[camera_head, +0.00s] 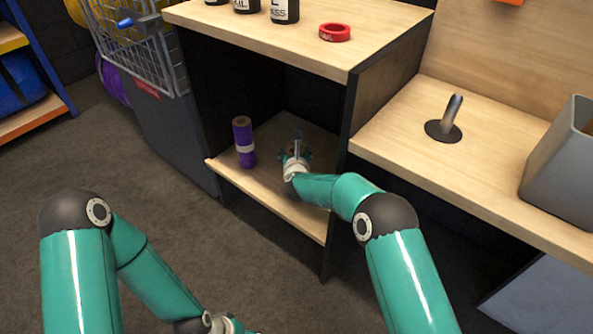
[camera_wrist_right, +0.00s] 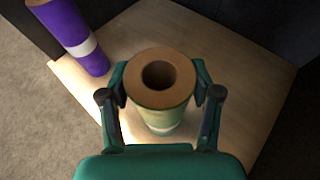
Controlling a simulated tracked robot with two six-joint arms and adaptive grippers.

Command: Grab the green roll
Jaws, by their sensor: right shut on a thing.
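The green roll (camera_wrist_right: 161,95) stands upright on the lower wooden shelf (camera_wrist_right: 245,70), its brown cardboard core facing the right wrist camera. My right gripper (camera_wrist_right: 162,98) has a finger on each side of the roll and is shut on it. In the head view my right gripper (camera_head: 295,158) reaches into the shelf opening and hides most of the roll. My left arm hangs low at the front left; its gripper fingers are not visible in the head view.
A purple roll (camera_head: 243,142) with a white band stands upright left of my right gripper; it also shows in the right wrist view (camera_wrist_right: 72,35). A red ring of tape (camera_head: 334,33) lies on the top surface above. A grey bin (camera_head: 560,165) stands at the right.

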